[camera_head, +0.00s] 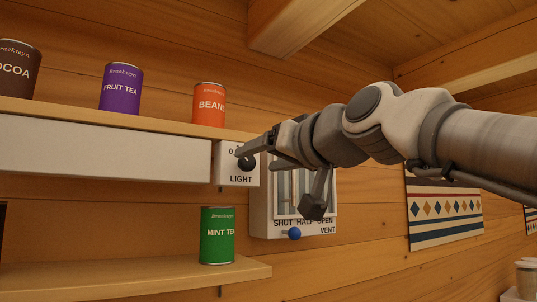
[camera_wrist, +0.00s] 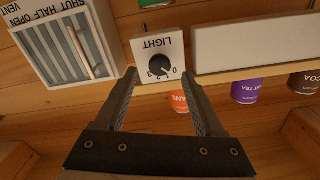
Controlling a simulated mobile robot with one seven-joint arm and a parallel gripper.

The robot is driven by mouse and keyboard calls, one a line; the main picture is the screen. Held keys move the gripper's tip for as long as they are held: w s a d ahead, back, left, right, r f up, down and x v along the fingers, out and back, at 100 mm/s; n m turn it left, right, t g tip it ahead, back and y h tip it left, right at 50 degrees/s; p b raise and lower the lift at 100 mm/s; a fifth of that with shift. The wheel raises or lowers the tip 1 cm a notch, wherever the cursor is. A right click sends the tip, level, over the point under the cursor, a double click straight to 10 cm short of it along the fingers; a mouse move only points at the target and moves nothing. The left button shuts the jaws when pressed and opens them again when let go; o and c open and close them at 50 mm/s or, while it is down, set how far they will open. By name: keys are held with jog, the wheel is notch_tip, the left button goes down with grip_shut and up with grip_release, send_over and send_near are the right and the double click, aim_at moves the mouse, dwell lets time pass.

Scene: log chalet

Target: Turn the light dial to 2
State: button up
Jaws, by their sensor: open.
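The light dial is a dark round knob (camera_head: 247,163) on a white box (camera_head: 238,178) marked LIGHT, fixed to the log wall below the shelf. My gripper (camera_head: 256,156) is at the box from the right, and its fingers partly cover the numbers in the head view. In the wrist view the picture is upside down; the knob (camera_wrist: 161,68) shows between the two fingertips of my open gripper (camera_wrist: 160,78), with numbers 0 to 3 around it. I cannot tell which number the knob points to, or whether a finger touches it.
A vent box (camera_head: 262,222) with a blue knob (camera_head: 294,234) is right of the dial, close under my arm. A long white panel (camera_head: 100,150) lies to the left. Cans of beans (camera_head: 209,106) and fruit tea (camera_head: 121,90) stand above; mint tea (camera_head: 217,238) stands below.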

aim_at(249, 163)
jog(key=shift+p+x, duration=0.35)
jog(key=shift+x, duration=1.7)
jog(key=shift+c, duration=0.3)
grip_shut()
